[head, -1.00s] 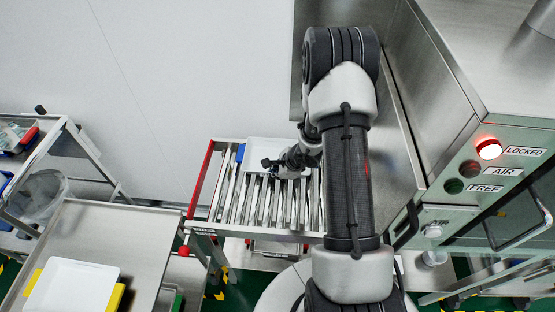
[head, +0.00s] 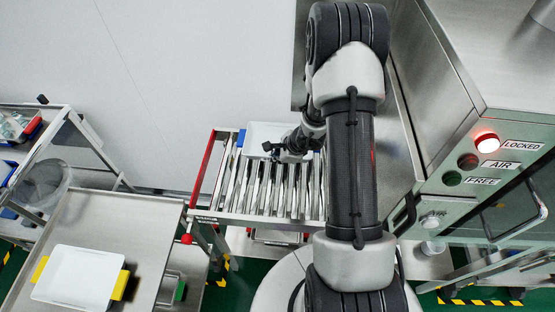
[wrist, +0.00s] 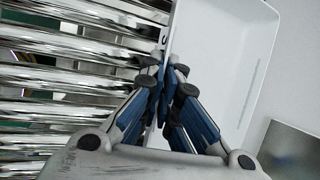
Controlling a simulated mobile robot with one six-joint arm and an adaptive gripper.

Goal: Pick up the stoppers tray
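A white tray (head: 266,130) with a blue handle (head: 241,138) at its left lies at the back of the roller conveyor. In the wrist view the tray (wrist: 232,50) shows as an empty-looking white inside with tall walls. There my gripper's blue-padded fingers (wrist: 168,72) come together at the tray's rim, one side over the rollers and one over the tray. They appear shut on this edge. My arm hides the tray's right end.
The roller conveyor (head: 262,216) has a red bar (head: 204,168) on its left side. A white tray with yellow handles (head: 78,278) lies on a steel cart (head: 130,225) at lower left. The washer's steel housing, with a lit red LOCKED lamp (head: 486,143), stands close on the right.

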